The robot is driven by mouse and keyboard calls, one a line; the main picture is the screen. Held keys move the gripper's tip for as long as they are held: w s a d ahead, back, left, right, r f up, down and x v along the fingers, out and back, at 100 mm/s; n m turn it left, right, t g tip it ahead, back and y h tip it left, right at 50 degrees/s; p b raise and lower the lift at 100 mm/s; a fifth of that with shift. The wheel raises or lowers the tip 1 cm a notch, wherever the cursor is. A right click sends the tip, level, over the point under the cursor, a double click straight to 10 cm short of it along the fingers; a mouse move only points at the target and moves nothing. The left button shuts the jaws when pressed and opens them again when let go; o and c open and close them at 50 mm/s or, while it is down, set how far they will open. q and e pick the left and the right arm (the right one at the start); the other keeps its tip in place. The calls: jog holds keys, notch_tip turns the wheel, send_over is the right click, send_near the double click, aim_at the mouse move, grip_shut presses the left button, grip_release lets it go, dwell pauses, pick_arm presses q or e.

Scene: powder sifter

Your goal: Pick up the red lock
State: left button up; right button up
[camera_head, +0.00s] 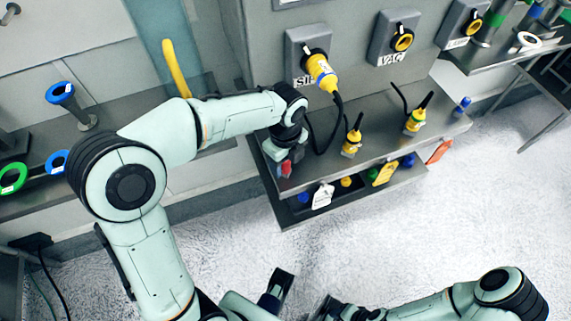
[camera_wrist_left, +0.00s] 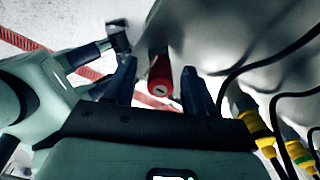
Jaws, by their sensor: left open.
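The red lock (camera_head: 286,168) is at the left end of the metal shelf unit in the head view, partly hidden by my left gripper (camera_head: 288,158). In the left wrist view the red lock (camera_wrist_left: 161,82) shows its round end with a keyhole. It lies between the two dark fingers of the left gripper (camera_wrist_left: 158,88), with a gap on each side. The left gripper is open, and I see no clear contact. My right arm lies low at the right of the head view; its fingers are not clear enough to judge.
Yellow plugs (camera_head: 351,141) with black cables stand on the upper shelf (camera_head: 385,137). Another plug (camera_head: 322,73) sits in a wall socket. The lower shelf (camera_head: 300,213) holds small coloured locks, a white tag (camera_head: 322,195) and a yellow tag (camera_head: 385,173). The floor in front is clear.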

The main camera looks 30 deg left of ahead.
pick_arm(q)
jog(key=shift+f, duration=0.5)
grip_shut()
jog(key=shift+r, duration=0.1)
